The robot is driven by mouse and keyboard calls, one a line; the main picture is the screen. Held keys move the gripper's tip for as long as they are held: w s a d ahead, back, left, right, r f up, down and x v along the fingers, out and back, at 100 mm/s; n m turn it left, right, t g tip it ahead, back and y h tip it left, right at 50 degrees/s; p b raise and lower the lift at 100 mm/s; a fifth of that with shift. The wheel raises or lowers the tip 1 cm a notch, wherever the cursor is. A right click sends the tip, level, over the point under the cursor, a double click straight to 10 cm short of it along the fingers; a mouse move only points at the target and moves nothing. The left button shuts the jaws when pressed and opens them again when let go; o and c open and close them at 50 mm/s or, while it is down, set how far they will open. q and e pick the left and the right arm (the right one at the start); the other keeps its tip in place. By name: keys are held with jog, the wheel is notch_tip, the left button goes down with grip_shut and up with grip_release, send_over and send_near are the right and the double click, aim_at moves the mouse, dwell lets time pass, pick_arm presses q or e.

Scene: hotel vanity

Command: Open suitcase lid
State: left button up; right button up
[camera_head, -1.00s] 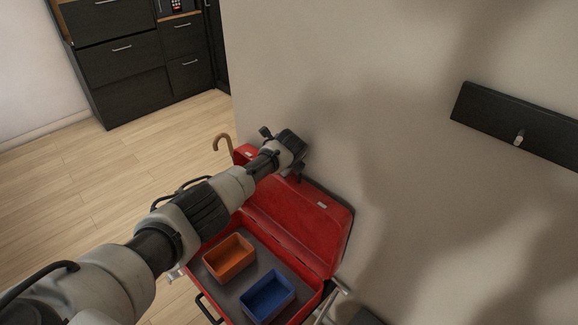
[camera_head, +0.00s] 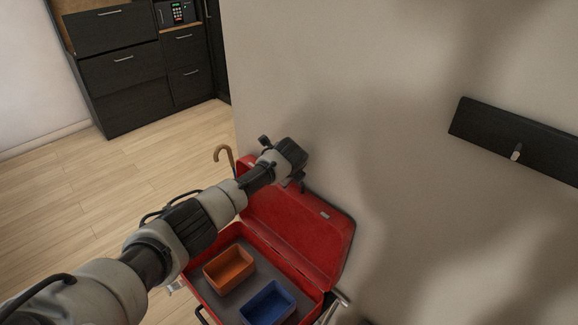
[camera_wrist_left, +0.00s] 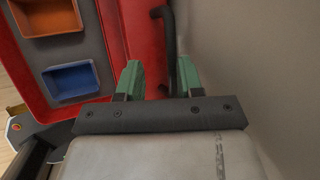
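The red suitcase stands open in the head view, its lid (camera_head: 300,222) raised and leaning back towards the wall. Its grey inside (camera_head: 242,286) holds an orange box (camera_head: 229,268) and a blue box (camera_head: 268,303). My left gripper (camera_head: 290,158) is at the upper left part of the lid, by the wall. In the left wrist view its two green fingers (camera_wrist_left: 159,82) are apart, with the red lid and a dark handle (camera_wrist_left: 184,50) between or just beyond them. I cannot tell whether they touch the lid. My right gripper is not in view.
The wall (camera_head: 400,110) is close behind the lid. A dark rack with a hook (camera_head: 515,140) is on the wall at right.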

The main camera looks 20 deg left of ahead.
pick_arm(q)
jog(key=v, duration=0.8)
dwell(0.4)
